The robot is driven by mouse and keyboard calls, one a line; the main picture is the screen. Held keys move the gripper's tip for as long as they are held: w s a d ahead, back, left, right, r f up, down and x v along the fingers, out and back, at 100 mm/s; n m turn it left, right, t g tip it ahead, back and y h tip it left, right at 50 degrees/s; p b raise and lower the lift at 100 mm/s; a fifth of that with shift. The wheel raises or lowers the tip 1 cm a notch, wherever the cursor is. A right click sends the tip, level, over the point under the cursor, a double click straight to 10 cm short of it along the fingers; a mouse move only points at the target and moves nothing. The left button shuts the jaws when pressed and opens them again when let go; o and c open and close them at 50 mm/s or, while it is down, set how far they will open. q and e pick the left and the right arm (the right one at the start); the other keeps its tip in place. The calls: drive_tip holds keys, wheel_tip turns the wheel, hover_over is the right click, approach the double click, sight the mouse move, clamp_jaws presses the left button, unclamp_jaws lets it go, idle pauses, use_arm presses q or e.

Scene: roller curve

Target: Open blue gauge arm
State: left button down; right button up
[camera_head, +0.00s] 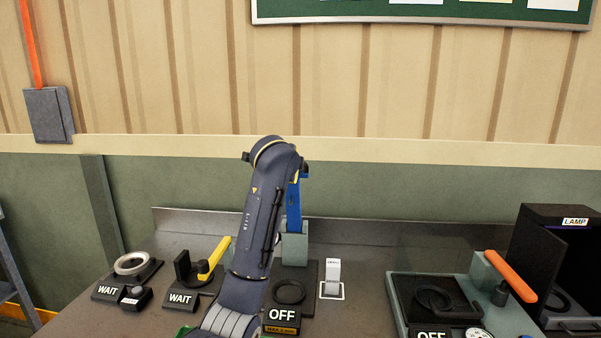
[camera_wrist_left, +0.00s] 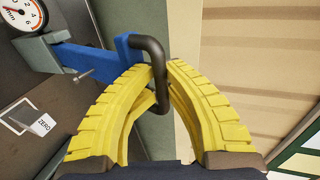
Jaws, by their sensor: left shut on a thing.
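The blue gauge arm (camera_head: 294,207) rises steeply from a grey-green block (camera_head: 295,249) at the middle of the bench, partly hidden by my left arm. In the left wrist view the blue arm (camera_wrist_left: 88,60) runs from the left to a black bent handle (camera_wrist_left: 148,45). My left gripper (camera_wrist_left: 160,80) has its yellow fingers shut on this handle. My left gripper's fingers are hidden in the head view. My right gripper is in neither view.
A stand with an OFF sign (camera_head: 282,315) and a black ring is below the block. A white ZERO tag (camera_head: 332,272) stands beside it. WAIT fixtures are at left, one with a yellow lever (camera_head: 214,258).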

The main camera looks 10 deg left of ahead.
use_arm(q)
drive_tip(key=shift+w+r, duration=0.45)
drive_tip(key=shift+r, duration=0.05)
drive_tip(key=c, duration=1.5)
unclamp_jaws()
drive_tip(key=shift+s, duration=0.1)
drive_tip(key=shift+o, duration=0.2)
drive_tip(key=shift+f, duration=0.25)
drive_tip(key=shift+f, duration=0.2)
drive_tip(key=shift+g, duration=0.3)
drive_tip(key=v, duration=1.2)
drive_tip(key=shift+r, duration=0.25)
